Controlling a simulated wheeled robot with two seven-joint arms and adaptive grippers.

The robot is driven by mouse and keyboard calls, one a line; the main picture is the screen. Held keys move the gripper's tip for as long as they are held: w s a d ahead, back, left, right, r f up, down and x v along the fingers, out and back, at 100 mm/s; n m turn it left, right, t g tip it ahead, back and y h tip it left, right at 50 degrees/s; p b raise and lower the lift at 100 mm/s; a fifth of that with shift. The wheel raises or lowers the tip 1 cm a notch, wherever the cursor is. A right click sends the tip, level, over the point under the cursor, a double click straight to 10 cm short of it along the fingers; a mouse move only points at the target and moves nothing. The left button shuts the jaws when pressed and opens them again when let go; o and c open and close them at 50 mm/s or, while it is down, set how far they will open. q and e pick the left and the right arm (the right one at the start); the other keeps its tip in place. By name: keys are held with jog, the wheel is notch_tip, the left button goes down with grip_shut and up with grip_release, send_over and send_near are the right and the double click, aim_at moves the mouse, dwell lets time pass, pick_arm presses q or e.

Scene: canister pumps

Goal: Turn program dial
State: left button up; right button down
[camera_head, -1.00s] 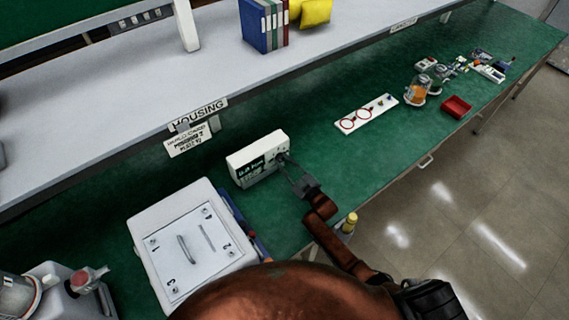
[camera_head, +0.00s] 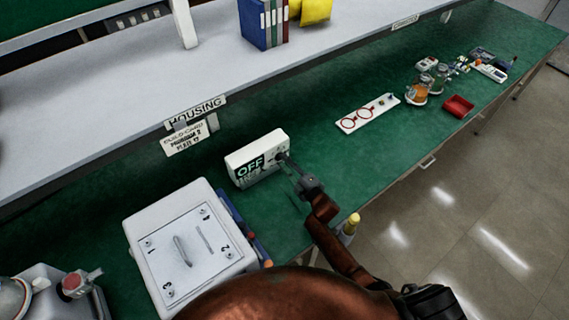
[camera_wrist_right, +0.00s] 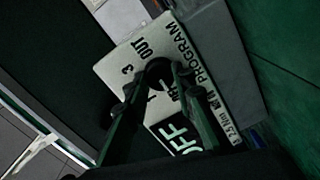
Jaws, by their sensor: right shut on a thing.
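A white program box (camera_head: 262,143) stands on the green bench. Its dark display (camera_head: 250,168) reads OFF in large letters, with smaller text below that I cannot read. The dark round program dial (camera_wrist_right: 159,72) is on its face, with the printed words PROGRAM and OUT and the numbers 1 and 3 near it in the right wrist view. My right gripper (camera_head: 285,161) is shut on the dial, one finger on each side. The fingers hide parts of the dial and the markings, so I cannot tell where the dial points. My left gripper is not in view.
A white case (camera_head: 150,220) with a numbered lid stands left of the box. A white strip (camera_head: 367,113) with red rings, a red tray (camera_head: 458,106) and orange canister (camera_head: 417,90) lie farther right. A yellow-topped bottle (camera_head: 352,222) is near my right arm.

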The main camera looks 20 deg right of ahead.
jog(key=shift+a, duration=0.1)
dwell(0.4)
jog(key=c, duration=1.6)
grip_release()
